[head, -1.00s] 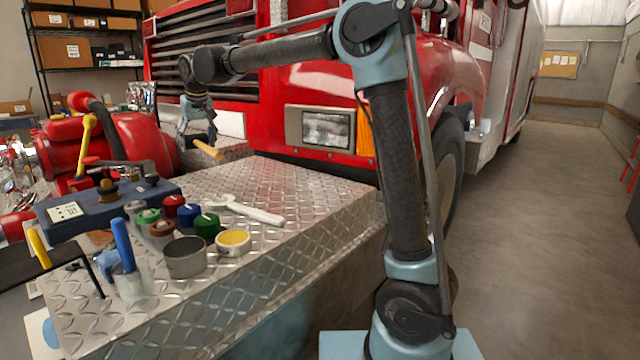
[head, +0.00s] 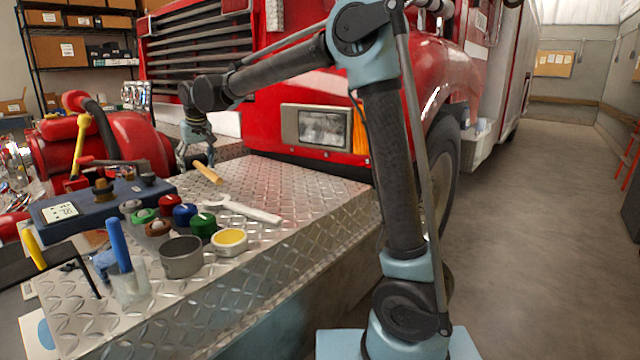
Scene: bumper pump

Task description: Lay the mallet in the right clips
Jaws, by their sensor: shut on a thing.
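The mallet shows as a short tan wooden handle (head: 207,173) at the far left end of the diamond-plate bumper. Its head cannot be made out behind my gripper. My gripper (head: 194,158) points down and is shut on the mallet. The handle sticks out to the lower right, low over or at the plate; I cannot tell whether it touches. I cannot make out the right clips.
On the bumper (head: 300,200) lie a silver wrench (head: 245,211), several colored knobs, a grey cup (head: 182,257), a yellow-filled tin (head: 230,241) and a clear holder with a blue-handled tool (head: 121,245). A dark blue box (head: 112,208) and red pump (head: 120,145) stand left.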

